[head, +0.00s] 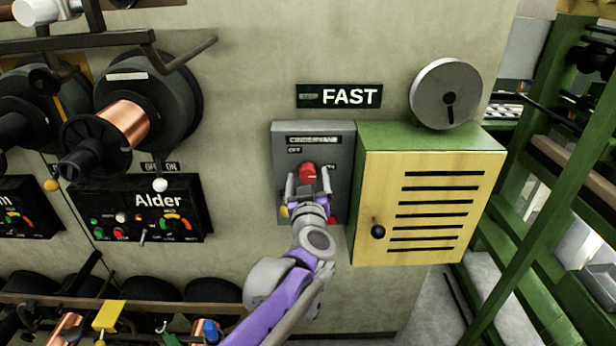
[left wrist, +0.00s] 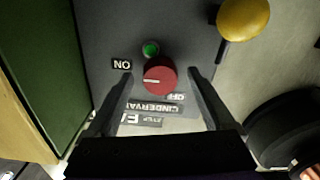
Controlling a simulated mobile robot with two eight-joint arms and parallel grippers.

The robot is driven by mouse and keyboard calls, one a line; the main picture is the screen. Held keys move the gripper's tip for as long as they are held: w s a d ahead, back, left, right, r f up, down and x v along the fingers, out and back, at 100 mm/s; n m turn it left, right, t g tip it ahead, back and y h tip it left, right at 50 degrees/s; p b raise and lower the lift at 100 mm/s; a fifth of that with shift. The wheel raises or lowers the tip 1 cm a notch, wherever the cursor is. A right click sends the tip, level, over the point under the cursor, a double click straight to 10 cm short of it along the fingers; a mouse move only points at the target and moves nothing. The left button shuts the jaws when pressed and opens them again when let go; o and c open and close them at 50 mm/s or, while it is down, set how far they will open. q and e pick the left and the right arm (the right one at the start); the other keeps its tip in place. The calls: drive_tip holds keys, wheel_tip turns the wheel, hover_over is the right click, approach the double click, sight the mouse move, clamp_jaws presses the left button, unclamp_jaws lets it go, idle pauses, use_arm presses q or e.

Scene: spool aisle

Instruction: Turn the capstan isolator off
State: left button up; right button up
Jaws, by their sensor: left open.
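A red rotary knob (head: 307,171) sits on a grey switch panel (head: 342,141) on the wall, below a label that seems to read Cindervane. In the left wrist view the knob (left wrist: 160,77) shows a white mark pointing left, toward the ON label (left wrist: 122,64); the OFF label (left wrist: 176,97) is at its lower right. No capstan label is readable. My left gripper (head: 308,180) is open, one finger on each side of the knob. In the left wrist view its fingers (left wrist: 160,76) stand apart from the knob. My right gripper is not in view.
A yellow louvred cabinet (head: 430,205) stands right beside the panel. A FAST sign (head: 340,96) hangs above. The Alder panel (head: 140,207) and copper spools (head: 122,125) are to the left.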

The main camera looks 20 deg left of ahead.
use_arm(q)
drive_tip(key=shift+w+a, duration=0.2)
drive_tip(key=shift+w, duration=0.4)
drive_tip(key=c, duration=1.4)
